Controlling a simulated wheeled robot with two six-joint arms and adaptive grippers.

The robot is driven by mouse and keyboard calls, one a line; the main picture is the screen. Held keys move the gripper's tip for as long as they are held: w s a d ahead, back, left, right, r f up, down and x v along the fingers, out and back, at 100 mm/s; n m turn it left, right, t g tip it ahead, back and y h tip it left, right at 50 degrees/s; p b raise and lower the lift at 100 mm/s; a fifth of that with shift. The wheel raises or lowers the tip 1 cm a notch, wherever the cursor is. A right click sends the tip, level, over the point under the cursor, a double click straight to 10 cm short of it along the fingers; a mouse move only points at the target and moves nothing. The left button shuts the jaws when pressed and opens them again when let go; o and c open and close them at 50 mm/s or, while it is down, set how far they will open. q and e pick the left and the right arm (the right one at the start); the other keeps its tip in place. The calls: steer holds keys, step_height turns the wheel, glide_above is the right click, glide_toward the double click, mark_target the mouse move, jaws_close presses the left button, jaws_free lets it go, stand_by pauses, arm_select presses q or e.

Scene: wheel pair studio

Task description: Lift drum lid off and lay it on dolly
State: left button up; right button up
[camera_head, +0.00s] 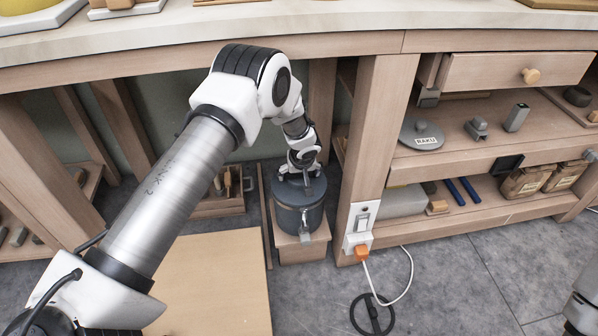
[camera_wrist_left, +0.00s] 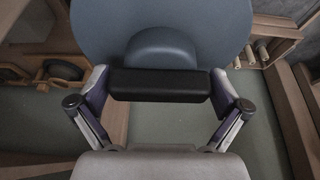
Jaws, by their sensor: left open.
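A blue-grey drum (camera_head: 300,219) stands upright on a low wooden base under the workbench; whether this base is the dolly I cannot tell. Its round lid (camera_head: 285,191) is on top and fills the upper part of the left wrist view (camera_wrist_left: 100,30), with a rounded blue-grey knob (camera_wrist_left: 160,47) in the middle. My left gripper (camera_head: 306,180) reaches down over the lid, open. In the wrist view its fingers (camera_wrist_left: 160,84) stand left and right, with a black bar across in front of the knob. Contact with the lid is unclear. My right gripper is out of view.
A bench leg with a socket and orange plug (camera_head: 361,252) stands right of the drum; its white cable lies on the floor. A pale board (camera_head: 220,285) lies front left. Shelves at right hold a grey disc labelled RAKU (camera_head: 420,134) and paper bags (camera_head: 528,182).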

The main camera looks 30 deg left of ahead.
arm_select(q)
steer(key=c, duration=0.9)
steer(key=shift+r+p, duration=0.9)
steer(key=shift+r, duration=0.65)
steer(key=shift+c, duration=0.2)
